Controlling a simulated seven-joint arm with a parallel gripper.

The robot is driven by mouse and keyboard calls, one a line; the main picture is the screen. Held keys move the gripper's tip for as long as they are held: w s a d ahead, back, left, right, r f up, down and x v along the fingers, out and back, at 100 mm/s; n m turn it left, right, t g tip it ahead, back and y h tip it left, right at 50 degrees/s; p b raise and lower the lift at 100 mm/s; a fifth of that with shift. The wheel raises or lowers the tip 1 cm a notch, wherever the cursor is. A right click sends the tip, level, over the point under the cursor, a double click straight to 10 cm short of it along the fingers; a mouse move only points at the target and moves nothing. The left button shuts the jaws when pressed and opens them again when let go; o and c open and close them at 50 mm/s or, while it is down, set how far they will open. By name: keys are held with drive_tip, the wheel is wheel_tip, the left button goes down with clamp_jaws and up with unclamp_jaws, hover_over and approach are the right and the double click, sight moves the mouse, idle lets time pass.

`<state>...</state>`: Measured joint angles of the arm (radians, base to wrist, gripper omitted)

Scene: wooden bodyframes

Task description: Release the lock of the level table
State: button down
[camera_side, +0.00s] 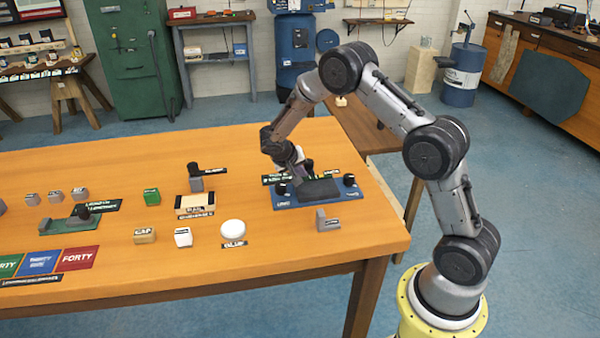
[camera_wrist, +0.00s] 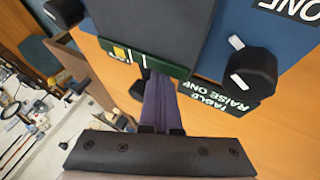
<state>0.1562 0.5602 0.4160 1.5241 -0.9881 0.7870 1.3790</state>
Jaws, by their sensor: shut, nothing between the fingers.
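The level table is a blue base (camera_side: 318,202) with a dark grey block (camera_side: 320,188) on it, near the right end of the bench. Black knobs stand at its left (camera_side: 281,188) and right (camera_side: 349,180) ends. My gripper (camera_side: 304,170) is low at the far edge of the level table, its fingers closed together and empty. In the wrist view the closed purple-grey fingers (camera_wrist: 157,95) reach to a green scale plate (camera_wrist: 130,58) beside the block (camera_wrist: 150,25). A black knob with a white mark (camera_wrist: 250,75) is to their right. I cannot tell whether the fingertips touch anything.
A small dark part (camera_wrist: 137,90) shows left of the fingers. A green label (camera_wrist: 208,103) lies beyond the base. On the wooden bench (camera_side: 300,250) are a grey block (camera_side: 327,221), a white disc (camera_side: 233,229) and a wooden tray (camera_side: 195,204).

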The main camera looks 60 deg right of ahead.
sight(288, 183)
drive_tip(key=shift+w+a, duration=0.3)
drive_tip(key=shift+a, duration=0.1)
drive_tip(key=shift+w+a, duration=1)
drive_tip(key=shift+a, duration=0.15)
drive_tip(key=v, duration=1)
drive_tip(key=shift+w, duration=0.2)
drive_tip(key=shift+w+d+f+m, duration=0.15)
drive_tip(key=shift+w+m, duration=0.1)
drive_tip(key=shift+m, duration=0.05)
